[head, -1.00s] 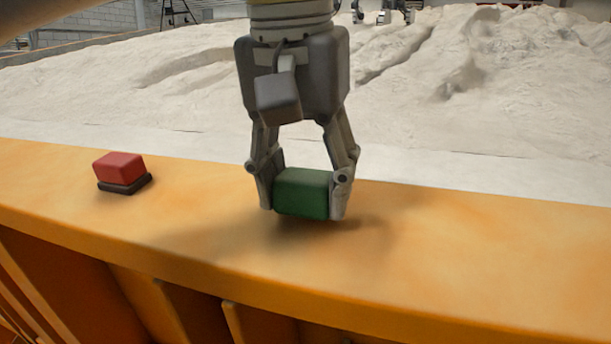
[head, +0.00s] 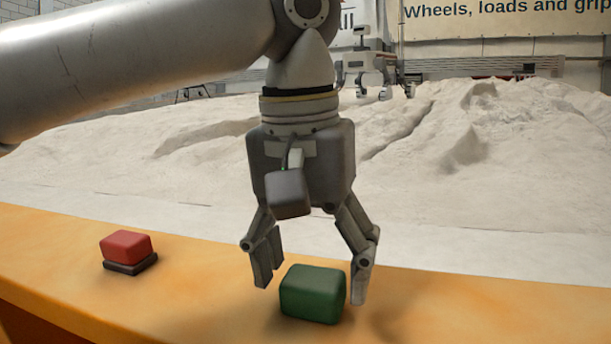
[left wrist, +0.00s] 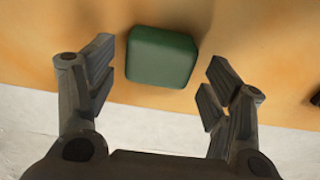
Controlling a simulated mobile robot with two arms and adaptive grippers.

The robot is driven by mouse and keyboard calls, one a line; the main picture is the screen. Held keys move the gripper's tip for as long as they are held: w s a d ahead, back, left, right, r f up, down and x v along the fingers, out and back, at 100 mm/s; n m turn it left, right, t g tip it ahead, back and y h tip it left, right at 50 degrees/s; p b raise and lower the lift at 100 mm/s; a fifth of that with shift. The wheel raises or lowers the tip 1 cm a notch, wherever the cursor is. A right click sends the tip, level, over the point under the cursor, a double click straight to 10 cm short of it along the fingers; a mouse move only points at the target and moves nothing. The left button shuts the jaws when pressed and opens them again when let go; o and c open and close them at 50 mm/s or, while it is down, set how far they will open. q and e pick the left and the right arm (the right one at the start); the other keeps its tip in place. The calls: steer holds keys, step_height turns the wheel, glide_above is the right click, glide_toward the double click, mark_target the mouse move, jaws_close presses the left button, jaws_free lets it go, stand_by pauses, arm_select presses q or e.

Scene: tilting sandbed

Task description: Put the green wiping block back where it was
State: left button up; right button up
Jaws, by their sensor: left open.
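The green wiping block (head: 313,294) sits on the orange ledge (head: 450,310), near the middle of the head view. My left gripper (head: 311,288) is open above and around it, fingers pointing down. In the left wrist view, the green block (left wrist: 161,57) lies between the fingertips of the open gripper (left wrist: 160,65), with a gap on each side. The block's underside is hidden. My right gripper is not in view.
A red block (head: 126,246) on a dark base (head: 131,264) stands on the ledge to the left. Pale sand (head: 480,180) spreads behind the ledge. Another robot (head: 366,70) stands at the back. The ledge right of the green block is clear.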

mark_target(304, 289)
arm_select(q)
steer(key=p+v, duration=0.1)
steer(key=v, duration=1)
steer(key=shift+s+r, duration=0.2)
steer(key=shift+r, duration=0.1)
steer(key=shift+w, duration=0.1)
steer(key=shift+f, duration=0.1)
